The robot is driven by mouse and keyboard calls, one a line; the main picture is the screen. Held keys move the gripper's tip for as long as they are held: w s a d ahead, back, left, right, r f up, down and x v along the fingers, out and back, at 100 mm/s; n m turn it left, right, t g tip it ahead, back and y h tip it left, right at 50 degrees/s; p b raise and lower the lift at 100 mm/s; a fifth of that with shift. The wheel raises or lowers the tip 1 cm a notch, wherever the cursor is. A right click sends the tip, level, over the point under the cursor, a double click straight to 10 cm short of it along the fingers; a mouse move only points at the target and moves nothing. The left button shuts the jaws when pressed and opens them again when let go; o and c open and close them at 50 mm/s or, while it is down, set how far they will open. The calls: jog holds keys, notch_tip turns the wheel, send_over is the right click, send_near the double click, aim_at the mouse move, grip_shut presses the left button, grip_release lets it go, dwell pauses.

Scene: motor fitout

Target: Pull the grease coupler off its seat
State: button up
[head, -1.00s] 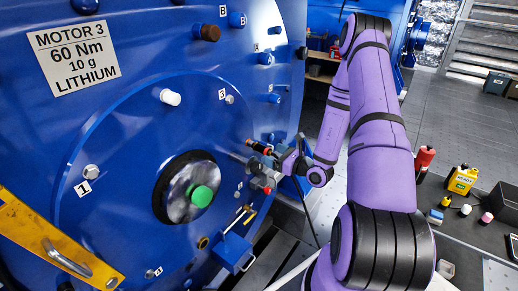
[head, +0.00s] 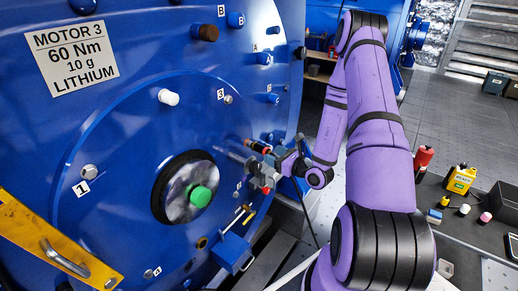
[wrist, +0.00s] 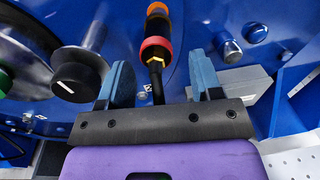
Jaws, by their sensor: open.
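The grease coupler appears to be the slim black piece with an orange end, a red ring and a brass hex (wrist: 156,28), with a black hose running down from it. In the head view it shows as a small orange, black and red piece (head: 258,147) at the motor's blue face. My gripper (wrist: 162,76) is open, one blue-grey finger on each side of the hose, just below the red ring, with a gap on both sides. In the head view my gripper (head: 268,166) is beside the motor face. The coupler's seat is not clearly visible.
A dark cylindrical knob (wrist: 80,75) stands left of the fingers, and a grey block (wrist: 238,88) lies behind the right finger. The motor plate (head: 120,130) carries a green-capped hub (head: 200,196). A bench with bottles (head: 462,179) stands at right.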

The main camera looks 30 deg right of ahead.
jog(key=shift+w+a, duration=0.3)
jog(key=shift+w, duration=0.15)
jog(key=shift+w, duration=0.1)
